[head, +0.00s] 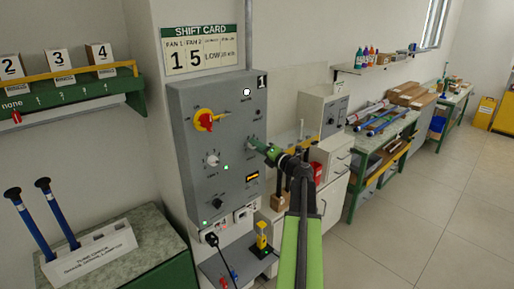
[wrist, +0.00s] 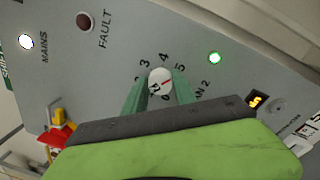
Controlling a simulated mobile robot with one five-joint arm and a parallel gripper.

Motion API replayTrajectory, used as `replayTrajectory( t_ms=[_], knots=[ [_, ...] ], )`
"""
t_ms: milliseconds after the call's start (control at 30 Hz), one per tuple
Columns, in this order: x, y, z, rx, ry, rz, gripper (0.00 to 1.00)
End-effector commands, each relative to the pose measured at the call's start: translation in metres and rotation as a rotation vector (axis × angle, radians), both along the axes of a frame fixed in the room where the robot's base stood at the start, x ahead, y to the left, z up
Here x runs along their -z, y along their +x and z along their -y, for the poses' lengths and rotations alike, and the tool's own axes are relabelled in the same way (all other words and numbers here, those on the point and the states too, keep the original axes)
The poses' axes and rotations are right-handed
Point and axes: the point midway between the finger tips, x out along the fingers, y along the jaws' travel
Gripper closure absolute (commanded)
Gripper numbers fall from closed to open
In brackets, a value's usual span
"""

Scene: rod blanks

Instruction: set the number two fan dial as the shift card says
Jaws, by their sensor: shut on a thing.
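The shift card (head: 201,50) hangs above the grey control panel (head: 185,110) in the head view. It shows 1 under FAN 1, 5 under FAN 2, then LOW. The number two fan dial (wrist: 160,77) is a round white knob in the wrist view, with numbers such as 3, 4 and 5 around it and a partly covered "N 2" label. My gripper (wrist: 162,92) has its green fingers on both sides of this dial, shut on it. In the head view my gripper (head: 254,143) covers the dial. I cannot tell surely which number the dial points at.
The panel also bears a red-and-yellow main switch (head: 207,120), another white dial (head: 212,160) and an amber display (wrist: 256,101). A green lamp (wrist: 214,58) is lit near the held dial. A bench (head: 150,240) stands at lower left; open floor lies right.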

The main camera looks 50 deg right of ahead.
Motion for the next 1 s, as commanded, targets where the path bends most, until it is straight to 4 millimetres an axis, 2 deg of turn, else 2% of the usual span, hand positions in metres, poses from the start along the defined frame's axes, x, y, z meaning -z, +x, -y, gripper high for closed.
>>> replayTrajectory(
  t_ms=[33,67,233,500,633,767,1000],
  knots=[
    [0.000,0.000,0.000,-0.001,0.001,-0.001,1.00],
    [0.000,0.000,0.000,-0.001,0.001,-0.001,0.66],
    [0.000,0.000,0.000,-0.001,0.000,-0.001,0.45],
    [0.000,0.000,0.000,0.000,0.000,0.000,0.45],
    [0.001,-0.012,-0.001,0.001,0.000,0.001,0.45],
    [0.003,-0.042,-0.004,0.002,0.000,0.000,0.45],
    [0.007,-0.111,-0.007,0.004,0.000,0.000,0.45]
  ],
)
